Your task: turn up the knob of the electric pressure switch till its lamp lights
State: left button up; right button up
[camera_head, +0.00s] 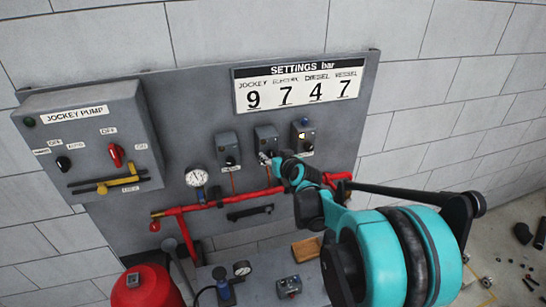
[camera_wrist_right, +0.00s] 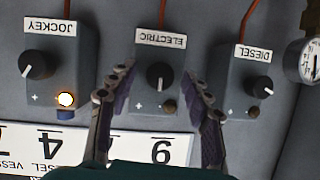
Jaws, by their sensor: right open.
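The electric pressure switch (camera_wrist_right: 150,55) is the middle one of three grey boxes, seen upside down in the right wrist view. Its black knob (camera_wrist_right: 160,77) shows between my fingers, and its small lamp (camera_wrist_right: 169,106) is dark. In the head view the same box (camera_head: 265,136) has its lower part hidden by my gripper. My right gripper (camera_head: 274,162) is open in front of it. In the wrist view my right gripper (camera_wrist_right: 158,77) has one finger on each side of the knob, with gaps; contact does not show. My left gripper is not in view.
The jockey switch (camera_wrist_right: 50,55) has a lit lamp (camera_wrist_right: 66,99); the diesel switch (camera_wrist_right: 255,80) has a dark lamp. A settings board (camera_head: 300,82) hangs above. A red pipe (camera_head: 235,198) and gauge (camera_head: 197,178) lie below. The jockey pump box (camera_head: 90,140) is at left.

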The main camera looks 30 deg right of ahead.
grip_shut()
jog(key=shift+d+m+y+b, duration=0.1)
jog(key=shift+m+y+b, duration=0.2)
jog(key=shift+b, duration=0.05)
grip_release()
jog(key=shift+s, duration=0.15)
jog(key=v, duration=1.1)
jog(key=shift+s, duration=0.35)
jog(key=shift+r, duration=0.15)
